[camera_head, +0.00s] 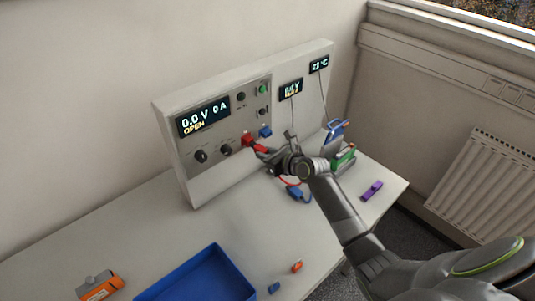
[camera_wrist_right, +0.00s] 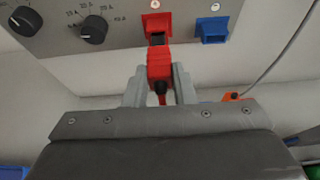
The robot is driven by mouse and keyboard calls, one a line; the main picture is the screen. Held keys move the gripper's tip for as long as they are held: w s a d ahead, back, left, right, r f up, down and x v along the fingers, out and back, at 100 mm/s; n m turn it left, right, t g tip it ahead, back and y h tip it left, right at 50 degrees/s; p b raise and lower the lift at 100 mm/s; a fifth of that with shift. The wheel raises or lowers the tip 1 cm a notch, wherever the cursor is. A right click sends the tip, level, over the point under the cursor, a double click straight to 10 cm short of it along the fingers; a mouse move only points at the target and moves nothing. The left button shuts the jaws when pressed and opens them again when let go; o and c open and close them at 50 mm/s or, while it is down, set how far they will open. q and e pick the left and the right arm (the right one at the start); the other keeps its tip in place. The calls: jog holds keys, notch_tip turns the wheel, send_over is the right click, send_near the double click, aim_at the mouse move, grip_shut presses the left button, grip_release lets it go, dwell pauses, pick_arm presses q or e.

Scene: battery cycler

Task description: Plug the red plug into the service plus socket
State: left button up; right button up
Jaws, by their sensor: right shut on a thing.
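The red service plus socket (camera_wrist_right: 157,24) is on the front panel of the cycler (camera_head: 182,162). A blue socket (camera_wrist_right: 212,30) sits to its right; it also shows in the head view (camera_head: 265,131). My right gripper (camera_wrist_right: 160,88) is shut on the red plug (camera_wrist_right: 160,70), with a grey finger on each side. The plug's front is right at the red socket, lined up with it. A dark part shows between them, and I cannot tell how far the plug is in. In the head view my right gripper (camera_head: 264,152) is at the panel, partly hiding the plug. My left gripper is not in view.
A blue connector (camera_head: 299,195) lies below my right arm. A green block (camera_head: 344,157) and a blue clamp (camera_head: 337,129) stand to the right, near a purple piece (camera_head: 371,190). A blue tray (camera_head: 205,278) and an orange device (camera_head: 100,287) are at the front.

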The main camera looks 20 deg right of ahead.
jog(key=shift+w+a, duration=0.2)
jog(key=shift+w, duration=0.25)
dwell(0.6)
jog(key=shift+r+p, duration=0.1)
jog(key=shift+p, duration=0.3)
jog(key=shift+p, duration=0.3)
jog(key=shift+w+a, duration=0.25)
jog(key=shift+w, duration=0.5)
dwell(0.5)
jog(key=o, duration=1)
jog(key=shift+s, duration=0.1)
